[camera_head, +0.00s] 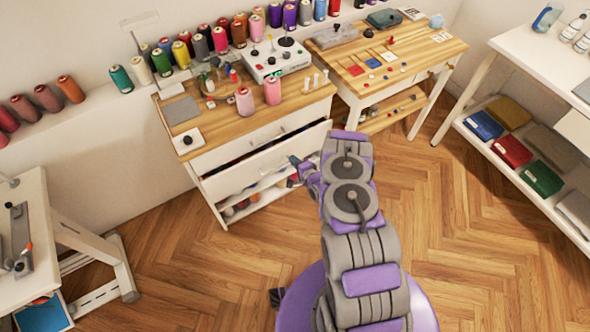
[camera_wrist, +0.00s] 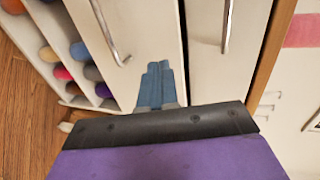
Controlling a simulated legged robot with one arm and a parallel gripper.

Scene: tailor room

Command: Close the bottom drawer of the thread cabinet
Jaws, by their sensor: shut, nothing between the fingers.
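The thread cabinet (camera_head: 213,157) is white with a wooden top and stands ahead of me. Its bottom drawer (camera_head: 224,184) sticks out below the top drawer (camera_head: 228,154), with coloured contents showing in the gap above its front. In the wrist view, turned sideways, the bottom drawer front (camera_wrist: 147,42) with a metal handle is beside the top drawer front (camera_wrist: 203,60). My gripper (camera_wrist: 157,66) is shut and empty, its blue fingers together over the bottom drawer front, beside the handle. I cannot tell whether they touch it. In the head view my gripper (camera_head: 294,170) is partly hidden by my arm.
Open shelves with spools (camera_wrist: 79,52) lie below the drawer. Spools and a control box (camera_head: 275,60) stand on the cabinet top. A wooden table (camera_head: 415,48) stands right of it, a white shelf unit (camera_head: 475,140) farther right, and a white table (camera_head: 40,215) at left. The middle floor is clear.

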